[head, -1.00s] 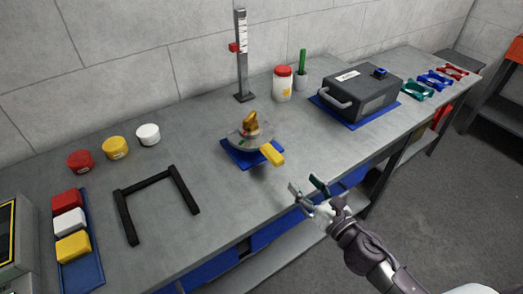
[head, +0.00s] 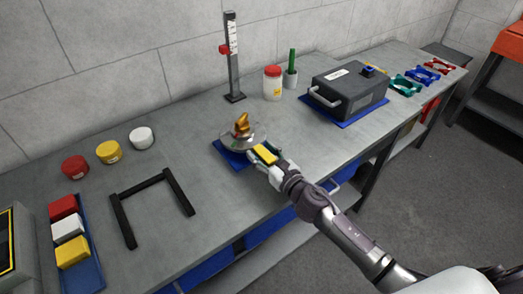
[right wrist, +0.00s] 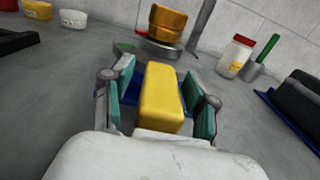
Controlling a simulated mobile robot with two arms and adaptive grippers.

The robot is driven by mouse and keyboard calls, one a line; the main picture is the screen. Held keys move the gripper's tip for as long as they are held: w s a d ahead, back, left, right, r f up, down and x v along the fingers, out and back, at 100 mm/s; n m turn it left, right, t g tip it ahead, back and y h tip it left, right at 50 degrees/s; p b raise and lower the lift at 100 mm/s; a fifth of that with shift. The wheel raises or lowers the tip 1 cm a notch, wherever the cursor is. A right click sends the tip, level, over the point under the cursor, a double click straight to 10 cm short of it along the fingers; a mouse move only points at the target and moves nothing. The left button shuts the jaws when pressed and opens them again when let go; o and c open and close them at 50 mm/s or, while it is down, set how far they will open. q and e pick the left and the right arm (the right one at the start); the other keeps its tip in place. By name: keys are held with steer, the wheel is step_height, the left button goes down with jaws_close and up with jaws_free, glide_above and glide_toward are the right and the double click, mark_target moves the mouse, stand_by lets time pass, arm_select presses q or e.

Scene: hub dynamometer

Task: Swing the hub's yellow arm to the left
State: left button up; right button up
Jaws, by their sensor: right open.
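The hub (head: 242,134) is a silvery disc with a golden knob on top, standing on a blue mat (head: 230,158). Its yellow arm (head: 265,154) points toward the front right. My right gripper (head: 264,157) is at this arm, coming from the front right. In the right wrist view the yellow arm (right wrist: 161,95) lies between the two green-padded fingers of the gripper (right wrist: 162,100), with a narrow gap on either side. The hub's golden knob (right wrist: 167,27) shows beyond it. My left gripper is not in view.
A gauge post (head: 233,60) and a red-lidded jar (head: 272,83) stand behind the hub. A dark case (head: 348,90) is to the right. A black U-shaped frame (head: 150,185) lies to the left, with bare bench between it and the hub.

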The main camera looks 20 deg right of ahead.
steer(key=shift+w+a, duration=0.1)
steer(key=shift+w, duration=0.05)
jaws_close()
steer(key=shift+a, duration=0.1)
stand_by(0.4)
